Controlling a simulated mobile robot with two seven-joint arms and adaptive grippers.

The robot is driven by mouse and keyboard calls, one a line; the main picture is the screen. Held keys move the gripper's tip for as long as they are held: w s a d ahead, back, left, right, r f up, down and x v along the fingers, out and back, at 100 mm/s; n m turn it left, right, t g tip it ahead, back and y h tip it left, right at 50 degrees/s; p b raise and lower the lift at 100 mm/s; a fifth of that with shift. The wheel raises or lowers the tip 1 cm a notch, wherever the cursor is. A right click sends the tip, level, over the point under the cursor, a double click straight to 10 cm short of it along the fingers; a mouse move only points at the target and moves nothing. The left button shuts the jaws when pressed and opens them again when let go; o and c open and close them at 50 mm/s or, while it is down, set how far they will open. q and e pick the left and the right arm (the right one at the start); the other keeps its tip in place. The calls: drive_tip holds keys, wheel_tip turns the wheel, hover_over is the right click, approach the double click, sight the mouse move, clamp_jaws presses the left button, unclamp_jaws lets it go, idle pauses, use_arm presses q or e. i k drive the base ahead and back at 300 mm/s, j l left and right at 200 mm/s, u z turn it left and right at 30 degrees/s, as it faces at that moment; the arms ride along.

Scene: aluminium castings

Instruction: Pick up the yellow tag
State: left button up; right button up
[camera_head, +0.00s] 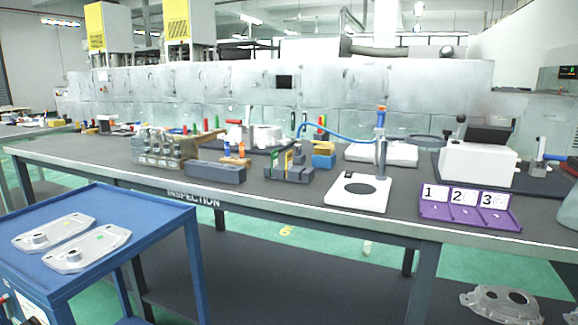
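A small upright yellow piece (289,158), which looks like the yellow tag, stands in a dark grey slotted holder (290,173) near the middle of the inspection table. A green piece and grey pieces stand close to it in the same holder. It is too small to make out its edges clearly. Neither of my grippers shows in the head view.
The long inspection table (120,152) also bears a grey block (215,172) left of the holder, a blue box with a yellow top (324,156) behind it, a white stand (358,193) and a purple numbered tray (470,222). A blue cart (150,222) with two castings stands front left.

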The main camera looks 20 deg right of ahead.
sight(289, 154)
drive_tip(key=z, duration=1.05)
drive_tip(key=i+j+z, duration=0.15)
drive_tip(key=i+z, duration=0.15)
drive_tip(key=z, duration=0.15)
drive_tip(key=i+j+z, duration=0.25)
drive_tip(key=z, duration=0.2)
